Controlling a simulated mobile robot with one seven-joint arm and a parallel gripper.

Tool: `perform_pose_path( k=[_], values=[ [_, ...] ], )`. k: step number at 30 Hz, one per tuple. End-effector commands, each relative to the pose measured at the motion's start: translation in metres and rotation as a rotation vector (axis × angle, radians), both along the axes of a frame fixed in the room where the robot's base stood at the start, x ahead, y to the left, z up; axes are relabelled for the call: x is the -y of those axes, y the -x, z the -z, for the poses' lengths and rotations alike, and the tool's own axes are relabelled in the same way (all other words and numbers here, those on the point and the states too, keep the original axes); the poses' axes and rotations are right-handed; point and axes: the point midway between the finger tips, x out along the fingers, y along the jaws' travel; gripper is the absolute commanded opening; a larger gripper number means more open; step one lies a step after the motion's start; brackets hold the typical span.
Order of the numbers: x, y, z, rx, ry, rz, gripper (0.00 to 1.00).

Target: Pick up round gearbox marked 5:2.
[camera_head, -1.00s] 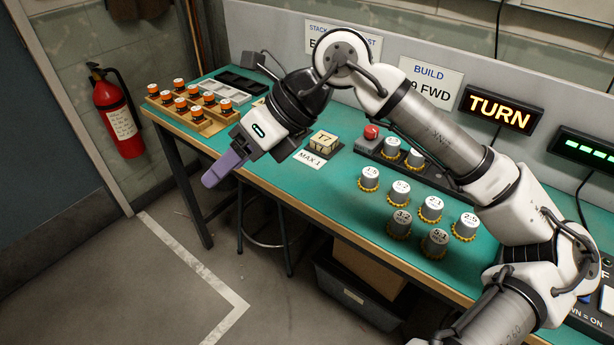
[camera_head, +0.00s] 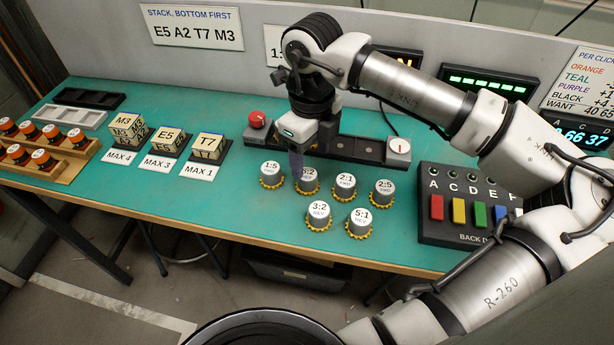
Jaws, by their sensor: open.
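Several round grey gearboxes with white marked tops and yellow toothed bases stand on the green bench. The one under my gripper (camera_head: 297,172) shows a label ending in :2 (camera_head: 309,183); its first figure is partly covered by my purple finger, so I cannot fully read 5:2. It stands upright between the 1:5 gearbox (camera_head: 271,176) and the 2:1 gearbox (camera_head: 344,186). My gripper points down at its left side, open and seemingly empty. I cannot tell whether the finger touches it.
Gearboxes 3:2 (camera_head: 319,216), 5:1 (camera_head: 359,223) and 2:5 (camera_head: 382,193) stand close by. A dark slotted rack (camera_head: 343,146) lies behind, partly hidden by my gripper. A button box (camera_head: 466,206) is at right. Lettered blocks (camera_head: 208,147) stand left. The front bench strip is clear.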

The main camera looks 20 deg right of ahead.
Motion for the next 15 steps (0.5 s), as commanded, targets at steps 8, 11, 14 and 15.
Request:
perform_pose_path(
  k=[8,11,14,15],
  values=[
    [-0.002,0.000,0.021,-0.001,-0.003,-0.001,0.61],
    [-0.005,-0.001,0.035,-0.001,-0.006,-0.003,0.61],
    [-0.005,-0.001,0.051,-0.001,-0.005,-0.002,0.61],
    [-0.005,-0.001,0.056,0.000,-0.004,-0.002,0.61]
  ],
)
